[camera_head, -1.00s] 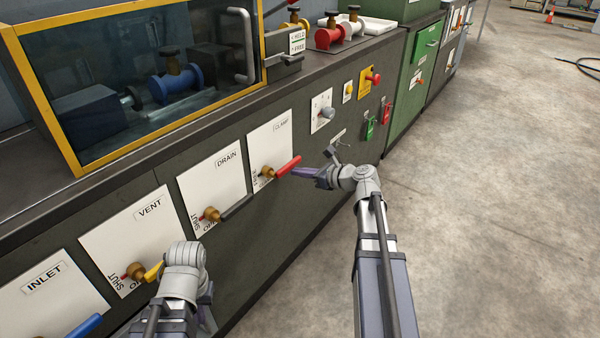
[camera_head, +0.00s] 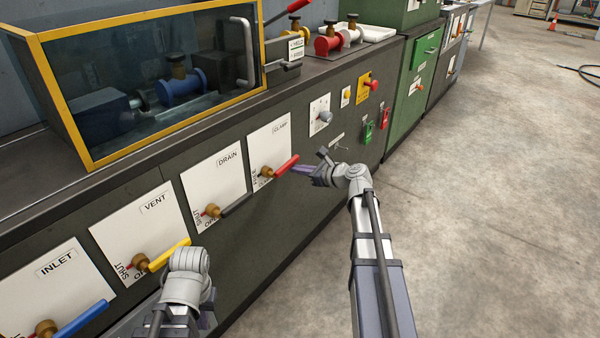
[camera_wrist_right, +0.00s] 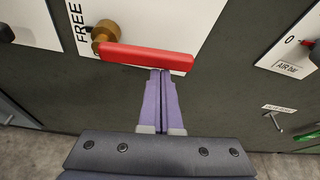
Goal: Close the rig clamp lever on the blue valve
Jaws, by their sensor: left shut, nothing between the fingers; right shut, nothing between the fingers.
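The blue valve (camera_head: 183,84) sits inside the yellow-framed glass case. On the CLAMP panel (camera_head: 270,146) below, a red lever (camera_head: 276,167) on a brass hub points right and slightly up in the head view. In the right wrist view the red lever (camera_wrist_right: 146,57) lies nearly level, with the word FREE beside its hub (camera_wrist_right: 105,34). My right gripper (camera_wrist_right: 160,71) is shut and empty, its tips at the lever's lower edge; I cannot tell if they touch. My left gripper (camera_head: 207,316) is mostly hidden behind its wrist, below the yellow VENT lever (camera_head: 168,255).
The DRAIN panel (camera_head: 213,180) with a black lever and the INLET panel (camera_head: 40,295) with a blue lever are to the left. A HELD/FREE plate (camera_head: 296,48) stands beside the case. Red and green tags hang right of my right gripper. Open floor lies right.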

